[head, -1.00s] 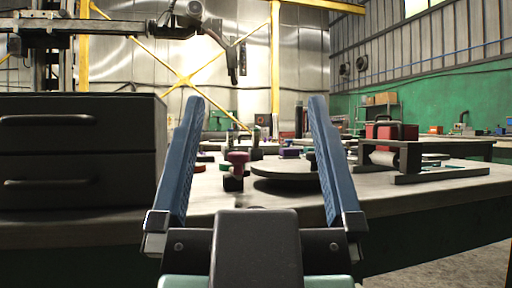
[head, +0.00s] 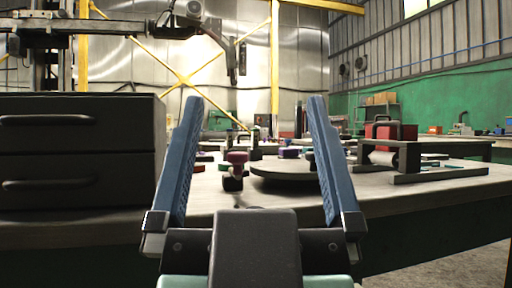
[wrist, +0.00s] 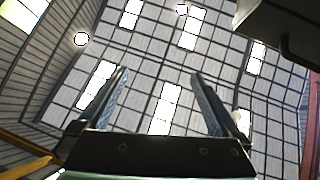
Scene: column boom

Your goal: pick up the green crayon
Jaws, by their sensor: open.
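My gripper (head: 254,100) is open and empty, with its two blue fingers spread wide in front of the worktable (head: 385,200). I cannot pick out the green crayon for certain. A small green item (head: 224,167) shows between the fingers on the table, left of a pink-topped object (head: 237,158), but it is too small to identify.
A dark drawer cabinet (head: 80,150) stands at the left on the table. A round dark disc (head: 285,172) lies on the table between the fingers. A dark metal frame (head: 405,160) and a red box (head: 395,131) stand to the right. The front right tabletop is clear.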

